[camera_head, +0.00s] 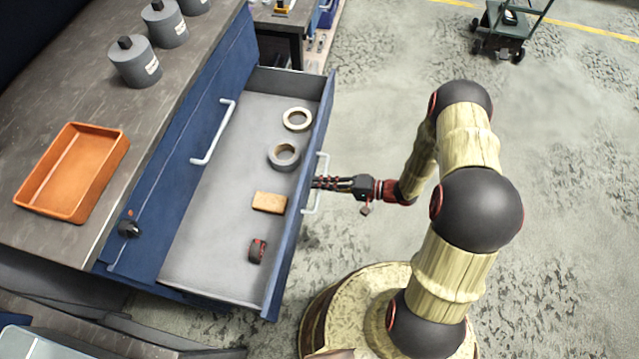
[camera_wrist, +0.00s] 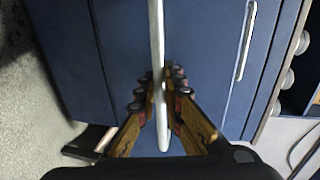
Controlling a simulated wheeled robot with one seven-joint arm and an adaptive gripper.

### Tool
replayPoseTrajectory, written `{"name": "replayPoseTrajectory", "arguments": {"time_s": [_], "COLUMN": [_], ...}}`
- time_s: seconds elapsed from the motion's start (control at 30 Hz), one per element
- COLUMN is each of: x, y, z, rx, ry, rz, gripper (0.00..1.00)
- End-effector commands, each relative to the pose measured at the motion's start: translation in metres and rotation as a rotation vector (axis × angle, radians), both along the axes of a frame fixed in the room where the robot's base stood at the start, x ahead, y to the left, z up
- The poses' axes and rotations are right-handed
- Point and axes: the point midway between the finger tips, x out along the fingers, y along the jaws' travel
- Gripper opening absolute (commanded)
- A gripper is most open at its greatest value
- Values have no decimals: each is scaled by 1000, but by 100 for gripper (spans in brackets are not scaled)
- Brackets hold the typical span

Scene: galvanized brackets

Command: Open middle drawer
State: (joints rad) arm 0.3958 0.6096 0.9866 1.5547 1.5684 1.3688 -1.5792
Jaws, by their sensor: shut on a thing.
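The blue drawer (camera_head: 302,200) stands pulled far out of the blue cabinet, below a closed drawer front with its own white handle (camera_head: 213,132). Its grey inside is in plain view. My gripper (camera_head: 317,183) is shut on the white handle (camera_head: 323,165) on the front of the open drawer. In the wrist view the white handle (camera_wrist: 156,40) runs between the two fingers of my gripper (camera_wrist: 160,88). A lower drawer is hidden in the head view.
In the drawer lie two tape rolls (camera_head: 284,156) (camera_head: 297,119), a tan block (camera_head: 269,202) and a small black-red item (camera_head: 257,250). An orange tray (camera_head: 72,172) and grey canisters (camera_head: 135,62) stand on the worktop. The floor at right is clear up to a green cart (camera_head: 505,28).

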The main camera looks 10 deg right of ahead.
Motion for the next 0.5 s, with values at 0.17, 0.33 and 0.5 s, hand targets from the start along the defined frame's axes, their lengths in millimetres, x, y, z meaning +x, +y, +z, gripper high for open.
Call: {"name": "replayPoseTrajectory", "arguments": {"time_s": [0.17,0.33,0.5], "x": [-1,0,0], "y": [0,0,0], "z": [-1,-1,0], "rx": [-1,-1,0], "ry": [1,1,0], "rz": [0,0,0], "gripper": [14,24,26]}}
